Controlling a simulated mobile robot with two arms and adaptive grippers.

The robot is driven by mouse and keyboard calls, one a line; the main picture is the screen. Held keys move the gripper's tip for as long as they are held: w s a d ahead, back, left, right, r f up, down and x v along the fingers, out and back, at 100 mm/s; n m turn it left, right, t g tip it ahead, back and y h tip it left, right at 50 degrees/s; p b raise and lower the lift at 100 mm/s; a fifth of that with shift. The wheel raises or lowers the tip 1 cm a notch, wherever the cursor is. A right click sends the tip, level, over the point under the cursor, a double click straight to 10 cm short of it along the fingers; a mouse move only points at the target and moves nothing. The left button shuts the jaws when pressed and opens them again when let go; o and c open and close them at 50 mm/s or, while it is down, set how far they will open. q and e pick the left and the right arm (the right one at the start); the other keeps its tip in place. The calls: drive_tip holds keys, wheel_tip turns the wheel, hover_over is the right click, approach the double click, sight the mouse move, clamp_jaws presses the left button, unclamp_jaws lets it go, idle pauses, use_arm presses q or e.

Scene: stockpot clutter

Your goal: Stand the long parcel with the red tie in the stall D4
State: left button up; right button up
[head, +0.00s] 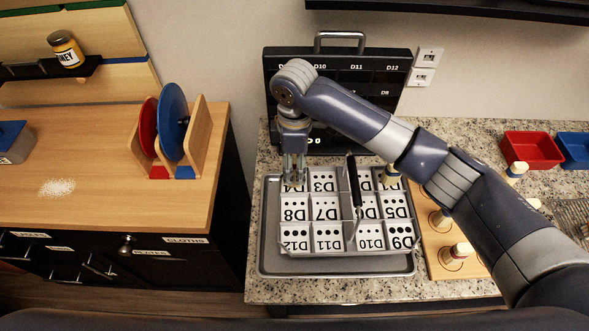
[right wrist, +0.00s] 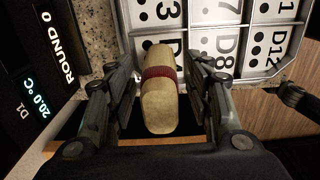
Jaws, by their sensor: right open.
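The long parcel with the red tie (right wrist: 158,95) is tan with a dark red band, and shows in the right wrist view between the fingers of my right gripper (right wrist: 160,88). The fingers are open, with a gap on each side of it. Its near end points toward the camera; its far end is at the corner stall beside D3 and D8. In the head view my right gripper (head: 294,167) points down over the stall D4 (head: 293,187), at the back left of the divided rack (head: 285,215). The parcel is mostly hidden there. My left gripper is out of view.
A black-handled tool (head: 354,185) lies across the rack's middle. Another parcel (head: 391,176) stands at the rack's back right. A wooden board (head: 432,265) with several pegs or parcels is to the right. A dark case (head: 390,75) stands behind, and a grey tray (head: 268,262) lies under the rack.

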wheel_tip(320, 180, up, 10)
drive_tip(key=shift+b, duration=1.1)
drive_tip(key=shift+s+f, duration=0.1)
